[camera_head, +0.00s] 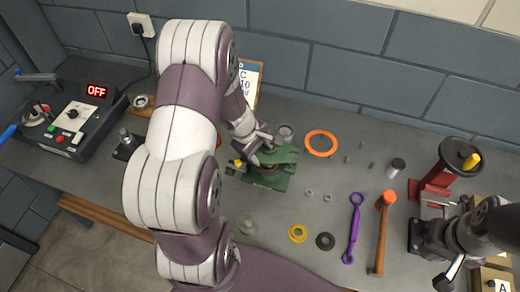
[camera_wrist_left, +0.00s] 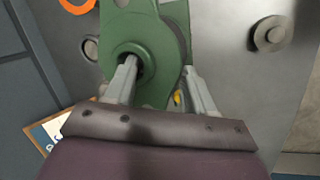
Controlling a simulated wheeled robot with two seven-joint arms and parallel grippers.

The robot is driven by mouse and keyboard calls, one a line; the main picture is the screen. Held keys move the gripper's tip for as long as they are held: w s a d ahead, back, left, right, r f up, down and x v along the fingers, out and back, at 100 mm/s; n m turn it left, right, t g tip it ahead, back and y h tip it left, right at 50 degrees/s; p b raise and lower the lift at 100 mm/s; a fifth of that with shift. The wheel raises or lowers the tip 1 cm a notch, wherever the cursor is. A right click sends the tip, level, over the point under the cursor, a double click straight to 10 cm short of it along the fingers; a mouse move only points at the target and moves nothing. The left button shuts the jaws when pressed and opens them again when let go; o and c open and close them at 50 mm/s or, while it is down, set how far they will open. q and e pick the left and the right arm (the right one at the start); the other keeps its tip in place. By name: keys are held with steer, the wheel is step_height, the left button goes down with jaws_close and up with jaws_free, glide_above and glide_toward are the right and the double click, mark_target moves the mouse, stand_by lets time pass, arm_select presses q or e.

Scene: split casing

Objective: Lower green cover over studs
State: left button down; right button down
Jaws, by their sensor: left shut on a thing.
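The green cover (camera_head: 283,154) is held by my left gripper (camera_head: 258,146) over the green lower casing (camera_head: 270,182) in the head view. In the left wrist view the cover (camera_wrist_left: 155,35) shows a round boss with a dark opening. I cannot tell whether the cover touches the casing. The studs are not distinguishable and are likely hidden.
An orange ring (camera_head: 321,143) lies right of the casing. A purple wrench (camera_head: 354,228), an orange-headed mallet (camera_head: 382,230), a yellow ring (camera_head: 297,233) and a black ring (camera_head: 325,241) lie in front. A red press (camera_head: 440,170) stands right. A control box (camera_head: 75,125) reading OFF stands left.

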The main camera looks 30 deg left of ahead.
arm_select(q)
steer(key=shift+f, duration=0.25)
steer(key=shift+c, duration=1.5)
jaws_free()
steer(key=shift+s, duration=0.1)
